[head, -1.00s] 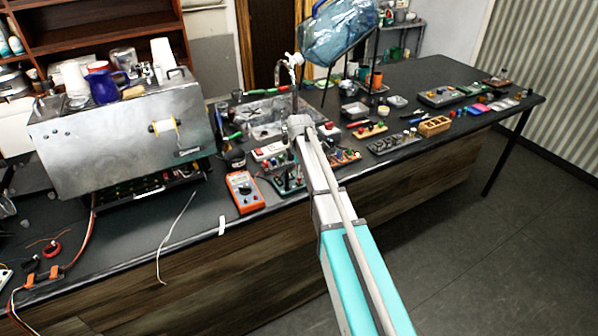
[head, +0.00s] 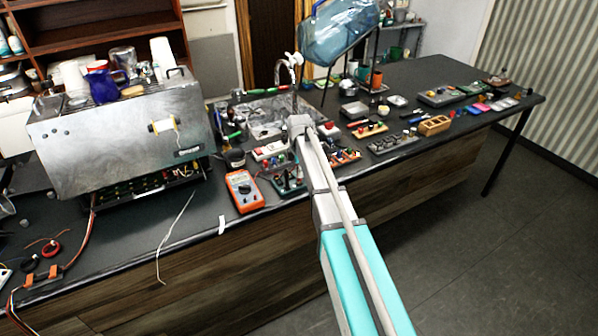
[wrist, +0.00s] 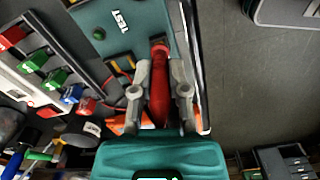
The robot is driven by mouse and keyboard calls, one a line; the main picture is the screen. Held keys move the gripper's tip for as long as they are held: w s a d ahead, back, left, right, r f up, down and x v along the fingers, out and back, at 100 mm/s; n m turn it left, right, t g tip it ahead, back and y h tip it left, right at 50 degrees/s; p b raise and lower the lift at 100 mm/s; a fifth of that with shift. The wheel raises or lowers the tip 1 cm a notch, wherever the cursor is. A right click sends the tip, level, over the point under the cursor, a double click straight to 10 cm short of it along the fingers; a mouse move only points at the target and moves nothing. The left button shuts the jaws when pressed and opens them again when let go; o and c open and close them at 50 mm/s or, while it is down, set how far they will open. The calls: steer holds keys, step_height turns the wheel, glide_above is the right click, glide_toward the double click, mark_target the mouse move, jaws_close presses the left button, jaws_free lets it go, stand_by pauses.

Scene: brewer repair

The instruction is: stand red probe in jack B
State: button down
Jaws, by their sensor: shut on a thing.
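In the wrist view my gripper (wrist: 160,72) is shut on the red probe (wrist: 159,85), with one grey finger on each side of it. The probe lies lengthwise between the fingers, over or near a teal test board (wrist: 146,17) with a white TEST label. The probe's tip is not clear. In the head view the teal board (head: 290,187) lies on the bench, partly behind my arm, and my gripper is hidden there. I cannot make out which socket is jack B. An orange multimeter (head: 243,190) lies left of the board.
A strip with red, green and blue blocks (wrist: 57,77) lies left of the board in the wrist view. A metal brewer (head: 120,135) stands at the left of the bench. A wooden box (head: 434,125) and several small boards are to the right.

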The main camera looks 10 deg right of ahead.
steer(key=shift+f+b, duration=0.55)
steer(key=shift+f, duration=0.05)
stand_by(1.5)
steer(key=c, duration=0.5)
jaws_free()
steer(key=shift+c, duration=0.2)
steer(key=shift+r, duration=0.1)
